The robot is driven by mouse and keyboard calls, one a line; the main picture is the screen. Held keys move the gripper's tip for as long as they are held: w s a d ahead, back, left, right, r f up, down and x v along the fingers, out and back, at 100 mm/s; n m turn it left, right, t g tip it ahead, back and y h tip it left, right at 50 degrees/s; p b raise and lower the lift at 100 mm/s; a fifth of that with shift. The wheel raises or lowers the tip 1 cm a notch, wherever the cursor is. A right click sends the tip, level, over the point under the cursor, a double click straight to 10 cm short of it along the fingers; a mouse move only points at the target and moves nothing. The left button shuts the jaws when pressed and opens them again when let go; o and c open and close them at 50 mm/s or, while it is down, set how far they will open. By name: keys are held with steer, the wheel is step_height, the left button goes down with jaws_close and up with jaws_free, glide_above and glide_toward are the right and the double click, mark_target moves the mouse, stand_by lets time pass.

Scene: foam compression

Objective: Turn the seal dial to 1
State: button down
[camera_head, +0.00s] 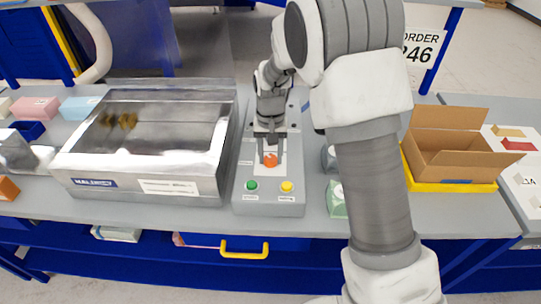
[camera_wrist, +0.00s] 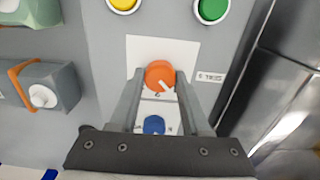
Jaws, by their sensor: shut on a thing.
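The control panel (camera_head: 268,208) stands on the table in the middle of the head view. My gripper (camera_head: 270,154) reaches down over it, its two fingers on either side of an orange dial (camera_head: 270,160). In the wrist view the orange dial (camera_wrist: 158,72) sits between the fingertips, and my gripper is shut on it. A white pointer mark on the dial points to the lower right there. A blue dial (camera_wrist: 154,125) lies nearer the gripper body, between the fingers. The dial labels and numbers are too small to read surely, so I cannot tell its setting.
Green (camera_head: 252,185) and yellow (camera_head: 286,187) buttons sit in front of the dial. A metal chamber (camera_head: 150,185) stands close at the left. An open cardboard box (camera_head: 455,165) stands in a yellow tray at the right. My arm hides part of the table between.

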mark_target(270, 158)
stand_by(0.3)
steer(key=shift+c, duration=1.8)
jaws_free()
step_height(270, 158, up, 18)
steer(key=shift+f, duration=0.2)
